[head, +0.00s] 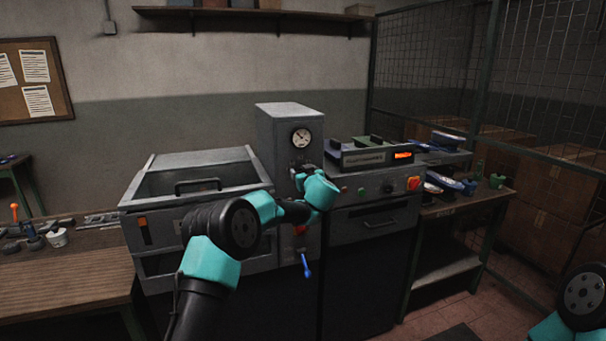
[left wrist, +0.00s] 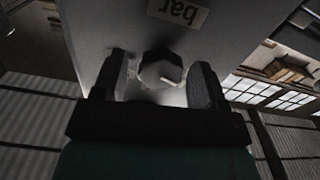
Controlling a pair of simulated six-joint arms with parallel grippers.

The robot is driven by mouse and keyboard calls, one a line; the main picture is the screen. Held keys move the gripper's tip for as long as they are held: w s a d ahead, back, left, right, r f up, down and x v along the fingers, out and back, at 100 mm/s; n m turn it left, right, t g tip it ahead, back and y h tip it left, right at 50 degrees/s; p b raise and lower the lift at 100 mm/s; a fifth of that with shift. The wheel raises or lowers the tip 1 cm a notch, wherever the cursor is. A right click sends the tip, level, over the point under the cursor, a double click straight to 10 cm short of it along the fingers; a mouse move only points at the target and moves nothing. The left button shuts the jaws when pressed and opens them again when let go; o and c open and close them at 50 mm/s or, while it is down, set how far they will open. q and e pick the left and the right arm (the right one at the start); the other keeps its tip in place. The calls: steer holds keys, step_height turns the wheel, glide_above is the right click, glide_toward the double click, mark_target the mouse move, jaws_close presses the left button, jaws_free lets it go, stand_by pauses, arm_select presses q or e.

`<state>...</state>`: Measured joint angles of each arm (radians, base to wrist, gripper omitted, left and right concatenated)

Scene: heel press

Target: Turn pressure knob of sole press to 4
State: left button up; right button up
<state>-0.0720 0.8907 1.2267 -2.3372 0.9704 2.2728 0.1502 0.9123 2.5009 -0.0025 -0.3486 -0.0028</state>
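The sole press is a grey upright column (head: 284,122) with a round white dial gauge (head: 301,137) on its front. My left gripper (head: 304,172) is at the column's front, just below the gauge. In the left wrist view, a pale, faceted knob (left wrist: 161,72) sits between the two fingers of my left gripper (left wrist: 160,88). The fingers are apart, one on each side of it, with narrow gaps that look clear. A label reading "bar" (left wrist: 178,11) appears upside down beside the knob. The knob's setting cannot be read. In the head view my gripper hides the knob.
A grey hooded box with a handle (head: 198,186) stands left of the column. A control unit with an orange display (head: 403,155) and red switch (head: 413,183) stands right. A blue lever (head: 306,266) hangs below. Shoes (head: 447,182) lie on the right bench.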

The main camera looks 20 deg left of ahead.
arm_select(q)
steer(key=c, duration=0.9)
steer(key=shift+m, duration=0.4)
steer(key=shift+w+d+m, duration=0.1)
steer(key=shift+d+m, duration=0.05)
steer(key=shift+m, duration=6.35)
steer(key=o, duration=0.9)
